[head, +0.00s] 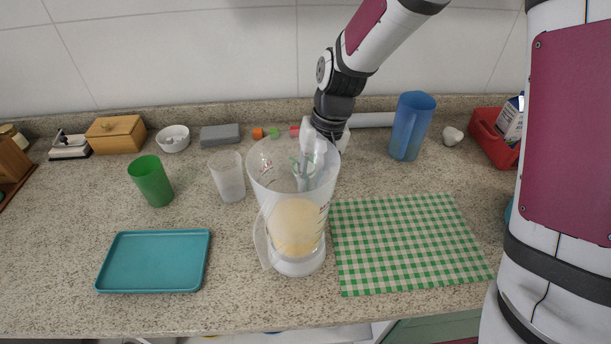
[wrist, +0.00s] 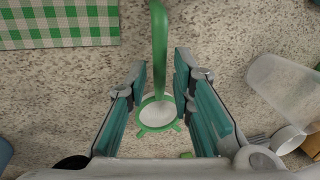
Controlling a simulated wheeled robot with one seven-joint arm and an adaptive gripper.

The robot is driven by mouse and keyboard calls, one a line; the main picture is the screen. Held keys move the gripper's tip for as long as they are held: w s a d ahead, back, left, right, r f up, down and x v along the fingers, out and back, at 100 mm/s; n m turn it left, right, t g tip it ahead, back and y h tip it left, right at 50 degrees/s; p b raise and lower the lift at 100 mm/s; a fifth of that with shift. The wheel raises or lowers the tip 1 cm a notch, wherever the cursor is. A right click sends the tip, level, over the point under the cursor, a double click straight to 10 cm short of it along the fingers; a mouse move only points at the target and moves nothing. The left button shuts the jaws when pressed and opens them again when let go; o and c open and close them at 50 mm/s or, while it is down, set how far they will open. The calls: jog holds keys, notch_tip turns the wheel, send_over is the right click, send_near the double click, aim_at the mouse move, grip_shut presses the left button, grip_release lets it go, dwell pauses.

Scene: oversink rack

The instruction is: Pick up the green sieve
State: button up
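The green sieve shows in the wrist view, with a round green rim around a pale bowl (wrist: 157,113) and a long green handle (wrist: 160,45) running toward the top of the picture. My gripper (wrist: 160,78) is open, one teal-padded finger on each side of the sieve, with a gap to the handle on both sides. In the head view my gripper (head: 306,168) is behind the clear jug, seen blurred through its wall. Only bits of green show there, so most of the sieve is hidden.
The tall clear jug (head: 293,228) stands right in front of my gripper. A clear cup (head: 229,178) and a green cup (head: 151,181) stand left. A blue pitcher (head: 410,127) and a green checked mat (head: 405,243) are right. A teal tray (head: 154,262) lies front left.

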jog(key=f, duration=0.3)
jog(key=shift+a+f, duration=0.15)
jog(key=shift+a, duration=0.15)
grip_shut()
jog(key=shift+r, duration=0.2)
